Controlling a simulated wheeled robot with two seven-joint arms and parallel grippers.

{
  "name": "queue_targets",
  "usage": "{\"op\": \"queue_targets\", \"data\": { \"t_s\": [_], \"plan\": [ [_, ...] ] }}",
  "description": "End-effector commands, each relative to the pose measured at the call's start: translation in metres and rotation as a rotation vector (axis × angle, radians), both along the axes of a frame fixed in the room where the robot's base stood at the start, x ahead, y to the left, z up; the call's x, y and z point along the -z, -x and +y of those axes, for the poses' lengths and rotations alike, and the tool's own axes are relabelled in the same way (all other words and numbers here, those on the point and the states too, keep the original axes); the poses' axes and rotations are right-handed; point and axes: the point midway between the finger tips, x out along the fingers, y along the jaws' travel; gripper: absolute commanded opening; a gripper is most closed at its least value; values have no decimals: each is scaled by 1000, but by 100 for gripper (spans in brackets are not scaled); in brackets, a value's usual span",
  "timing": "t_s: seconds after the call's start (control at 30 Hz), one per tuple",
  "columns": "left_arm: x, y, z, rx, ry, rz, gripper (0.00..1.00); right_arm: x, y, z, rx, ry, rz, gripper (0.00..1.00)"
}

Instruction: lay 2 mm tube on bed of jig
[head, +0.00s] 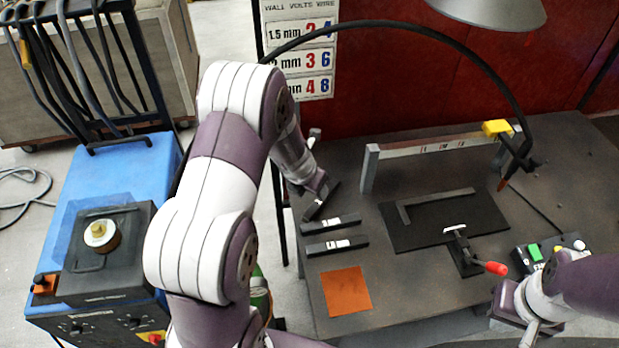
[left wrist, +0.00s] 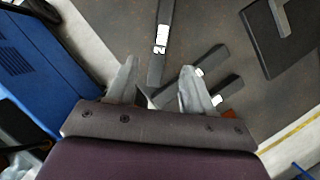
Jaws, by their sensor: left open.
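Three dark tubes with white labels lie at the left of the table. The one whose label reads 2 mm or similar (left wrist: 158,75) runs between my left fingers in the left wrist view; in the head view this farthest tube (head: 318,208) is partly under the gripper. My left gripper (head: 318,188) is open above it; contact cannot be told. The other tubes (head: 331,224) (head: 336,245) lie nearer. The jig is a black bed plate (head: 420,232) with an L-shaped fence (head: 432,200) and a red-handled clamp (head: 495,268). My right gripper (head: 508,306) is right of the jig's front; its fingers are unclear.
An orange square (head: 347,291) lies on the table's near left. A grey rail on posts (head: 430,148) stands behind the jig, with a yellow block (head: 497,128) and black hose (head: 440,40). A button box (head: 548,252) sits at right. A blue machine (head: 100,190) stands left.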

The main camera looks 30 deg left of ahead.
Motion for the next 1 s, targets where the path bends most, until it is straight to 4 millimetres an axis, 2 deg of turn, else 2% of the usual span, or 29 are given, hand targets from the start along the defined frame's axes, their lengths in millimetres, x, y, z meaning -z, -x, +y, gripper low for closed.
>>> {"op": "queue_targets", "data": {
  "t_s": [0.03, 0.1, 0.23, 0.27, 0.33, 0.37, 0.47, 0.5, 0.53, 0.6, 0.7, 0.8, 0.83, 0.87, 0.93, 1.0],
  "plan": [
    [-13, 4, 1, -1, 0, -1, 52, -7, 0, 0, 0, 0, 0, 0],
    [-23, 8, 1, 0, -1, 0, 52, -11, 0, 0, 0, 0, 0, 0],
    [-34, 14, 1, 8, -3, 0, 52, -14, 0, 0, 0, 0, 0, 0],
    [-36, 15, 0, 35, -12, 0, 52, -14, 0, 0, 0, 0, 0, 0],
    [-44, 23, -10, 201, -65, 2, 52, -14, 0, 0, 0, 0, 0, 0],
    [-49, 29, -16, 326, -105, 3, 52, -14, 0, 0, 0, 0, 0, 0],
    [-70, 61, -44, 928, -292, 0, 52, -13, 0, 0, 0, 0, 0, 0],
    [-78, 77, -54, 1207, -374, -5, 52, -13, 0, 0, 0, 0, 0, 0],
    [-83, 90, -60, 1413, -433, -9, 52, -13, 0, 0, 0, 0, 0, 0],
    [-93, 120, -70, 1873, -555, -21, 52, -13, 0, 0, 0, 0, 0, 0],
    [-102, 156, -76, 2410, -681, -40, 52, -13, 0, 0, 0, 0, 0, 0],
    [-107, 178, -76, 2758, -745, -55, 52, -13, 0, 0, 0, 0, 0, 0],
    [-107, 182, -75, 2823, -757, -58, 56, -13, 0, 0, 0, 0, 0, 0],
    [-106, 184, -74, 2868, -770, -59, 56, -12, 0, 0, 0, 0, 0, 0],
    [-94, 177, -64, 2910, -839, -40, 56, -4, 0, 0, 0, 0, 0, 0],
    [-72, 155, -44, 2879, -990, -4, 56, 12, 0, 0, 0, 0, 0, 0]
  ]
}}
